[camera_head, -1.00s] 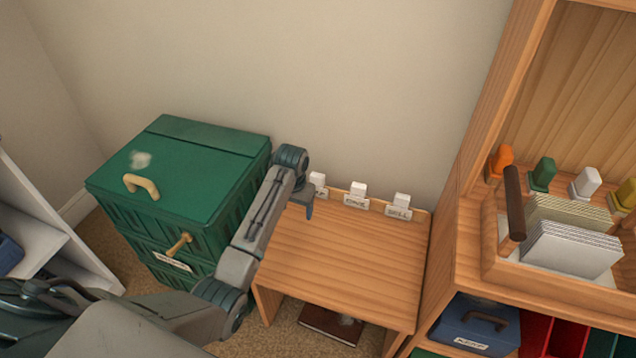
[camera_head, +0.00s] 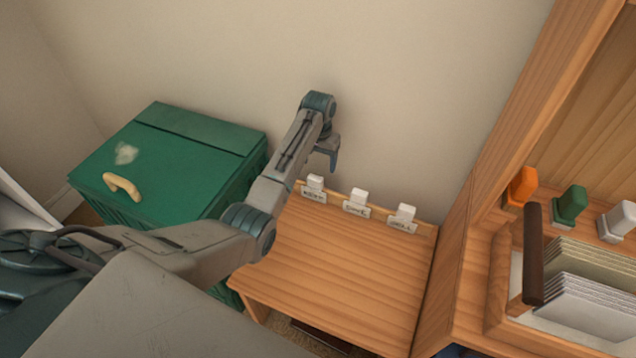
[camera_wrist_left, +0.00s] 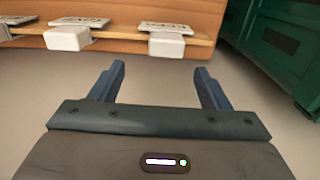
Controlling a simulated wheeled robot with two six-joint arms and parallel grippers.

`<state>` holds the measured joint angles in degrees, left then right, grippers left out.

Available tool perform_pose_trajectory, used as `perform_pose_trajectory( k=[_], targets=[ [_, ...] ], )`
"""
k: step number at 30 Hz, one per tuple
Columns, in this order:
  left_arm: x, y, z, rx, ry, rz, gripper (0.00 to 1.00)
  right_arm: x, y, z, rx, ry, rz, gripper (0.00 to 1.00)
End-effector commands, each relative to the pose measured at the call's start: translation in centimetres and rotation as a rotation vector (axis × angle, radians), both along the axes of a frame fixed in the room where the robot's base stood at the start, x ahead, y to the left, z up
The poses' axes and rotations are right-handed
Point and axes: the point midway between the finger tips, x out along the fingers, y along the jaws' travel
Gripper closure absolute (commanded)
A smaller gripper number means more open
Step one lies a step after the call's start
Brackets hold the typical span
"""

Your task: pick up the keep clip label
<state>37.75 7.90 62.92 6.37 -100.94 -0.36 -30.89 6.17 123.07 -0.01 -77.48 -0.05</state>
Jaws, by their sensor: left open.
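Three clip labels, each a white clip with a small lettered card, sit along the raised back edge of the wooden table. They are the left one (camera_head: 315,184), the middle one (camera_head: 356,202) and the right one (camera_head: 403,217). The lettering is too small for me to tell surely which reads keep. My left gripper (camera_head: 328,158) is above and just behind the left clip label, apart from it. In the left wrist view my gripper (camera_wrist_left: 160,72) is open and empty, with the nearest clip label (camera_wrist_left: 167,45) beyond its fingertips. My right gripper is not in view.
The wooden table (camera_head: 330,270) has a clear top. A green crate (camera_head: 190,165) with a tan handle stands to its left. A wooden shelf unit (camera_head: 470,240) on the right holds coloured clips and a tray of cards (camera_head: 575,285). A bare wall is behind.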

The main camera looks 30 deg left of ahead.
Motion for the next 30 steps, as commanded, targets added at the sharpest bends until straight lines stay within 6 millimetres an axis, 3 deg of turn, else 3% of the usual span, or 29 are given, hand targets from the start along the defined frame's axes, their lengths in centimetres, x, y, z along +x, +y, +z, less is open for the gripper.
perform_pose_trajectory(
  k=[3, 10, 18, 27, 28, 30],
  targets=[
    [-0.1, 0.0, -1.9, 0.0, 0.002, 0.0, 0.3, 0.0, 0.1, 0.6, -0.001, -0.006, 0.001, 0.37],
    [-0.2, 0.2, -3.6, 0.0, 0.001, 0.0, 0.3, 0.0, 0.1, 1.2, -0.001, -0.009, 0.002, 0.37],
    [-0.8, 0.7, -7.4, 0.0, 0.001, 0.0, 0.3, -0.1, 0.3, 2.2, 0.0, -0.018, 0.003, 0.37],
    [-0.8, 0.7, -8.0, 0.0, -0.001, 0.0, 0.3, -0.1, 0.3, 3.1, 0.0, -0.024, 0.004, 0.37],
    [-0.8, 0.7, -8.0, 0.0, -0.002, 0.0, 0.32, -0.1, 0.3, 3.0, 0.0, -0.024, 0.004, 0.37],
    [-0.8, 0.7, -8.0, 0.0, -0.001, 0.0, 0.46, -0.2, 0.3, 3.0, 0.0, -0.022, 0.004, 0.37]
  ],
)
